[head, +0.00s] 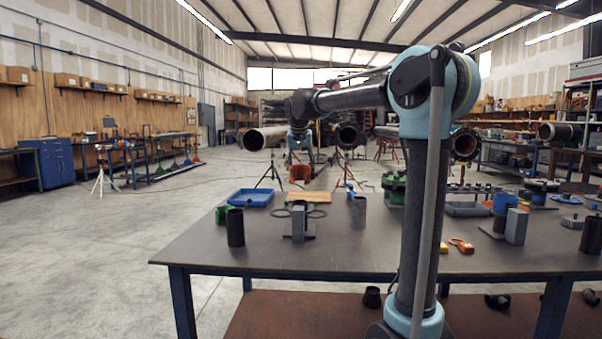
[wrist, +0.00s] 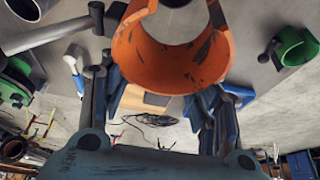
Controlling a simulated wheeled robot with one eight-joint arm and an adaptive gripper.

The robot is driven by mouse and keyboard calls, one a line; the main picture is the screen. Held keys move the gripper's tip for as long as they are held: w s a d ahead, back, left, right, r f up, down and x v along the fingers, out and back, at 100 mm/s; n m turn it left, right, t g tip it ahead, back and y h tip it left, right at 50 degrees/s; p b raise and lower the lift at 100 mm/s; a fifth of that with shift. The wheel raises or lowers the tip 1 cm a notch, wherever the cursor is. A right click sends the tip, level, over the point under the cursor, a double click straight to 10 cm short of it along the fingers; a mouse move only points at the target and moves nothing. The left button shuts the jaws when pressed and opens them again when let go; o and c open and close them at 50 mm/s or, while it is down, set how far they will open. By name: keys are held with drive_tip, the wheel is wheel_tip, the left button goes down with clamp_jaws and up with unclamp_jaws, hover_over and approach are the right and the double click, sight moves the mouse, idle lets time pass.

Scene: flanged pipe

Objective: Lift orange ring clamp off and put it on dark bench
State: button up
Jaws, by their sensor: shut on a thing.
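The orange ring clamp (wrist: 172,62) fills the upper middle of the wrist view, an open-ended curved band with dark scuffs. My gripper (wrist: 158,88) is shut on it, with one finger on each side. In the head view the clamp (head: 299,173) shows small beneath my gripper (head: 298,155), in the air above the far part of the bench. The dark bench (head: 340,245) stretches across the head view. The exact grip contact is partly hidden by the clamp.
A blue tray (head: 250,198), a dark cylinder (head: 235,228), a grey upright block (head: 298,223), a wooden board (head: 308,197) and a grey cylinder (head: 358,212) stand on the bench. Several parts crowd its right side. The front left and middle of the bench are clear.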

drive_tip(key=shift+r, duration=2.4)
